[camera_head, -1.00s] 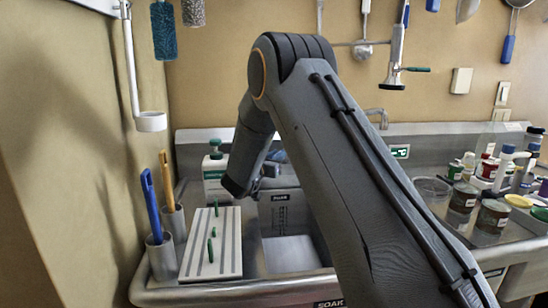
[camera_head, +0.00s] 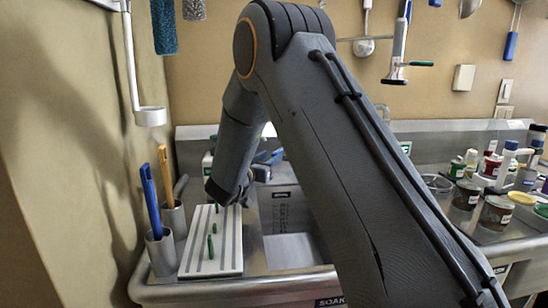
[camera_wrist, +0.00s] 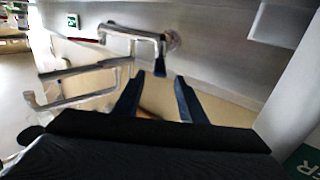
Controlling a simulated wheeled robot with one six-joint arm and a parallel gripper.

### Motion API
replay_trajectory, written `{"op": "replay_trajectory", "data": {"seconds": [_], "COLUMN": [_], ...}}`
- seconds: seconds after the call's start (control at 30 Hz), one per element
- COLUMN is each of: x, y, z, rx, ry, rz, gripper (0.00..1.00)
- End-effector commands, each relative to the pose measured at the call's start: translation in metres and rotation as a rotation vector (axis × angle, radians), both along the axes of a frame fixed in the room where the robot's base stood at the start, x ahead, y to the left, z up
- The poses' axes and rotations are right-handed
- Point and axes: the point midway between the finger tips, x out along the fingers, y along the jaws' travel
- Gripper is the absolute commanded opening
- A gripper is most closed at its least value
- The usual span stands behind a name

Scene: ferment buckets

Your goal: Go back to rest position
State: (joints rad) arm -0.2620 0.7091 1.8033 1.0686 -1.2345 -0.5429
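My arm rises across the middle of the head view and bends down over the sink area. My gripper is mostly hidden behind the arm in the head view, where bluish finger parts (camera_head: 270,158) show near the sink's left side. In the wrist view my gripper (camera_wrist: 158,92) has its two dark blue fingers apart, with nothing seen between them. A metal faucet (camera_wrist: 130,32) lies beyond the fingertips.
A white ribbed board with green pegs (camera_head: 228,262) stands left of the sink basin (camera_head: 290,250). Metal cups (camera_head: 161,255) hold a blue and a yellow-handled tool. Jars and bottles (camera_head: 497,213) crowd the right counter. Tools hang on the back wall.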

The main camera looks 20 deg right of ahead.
Motion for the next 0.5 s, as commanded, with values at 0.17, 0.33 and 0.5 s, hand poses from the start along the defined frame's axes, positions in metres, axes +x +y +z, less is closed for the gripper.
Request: {"op": "replay_trajectory", "data": {"seconds": [0.17, 0.33, 0.5], "x": [-0.0083, -0.0088, -0.0089], "y": [0.0066, 0.0069, 0.007], "z": [-0.0004, -0.0002, 0.002], "rx": [0.001, 0.001, 0.006], "ry": [0.001, 0.0, 0.004], "rz": [-0.001, -0.001, 0.01], "gripper": [0.38, 0.38, 0.38]}}
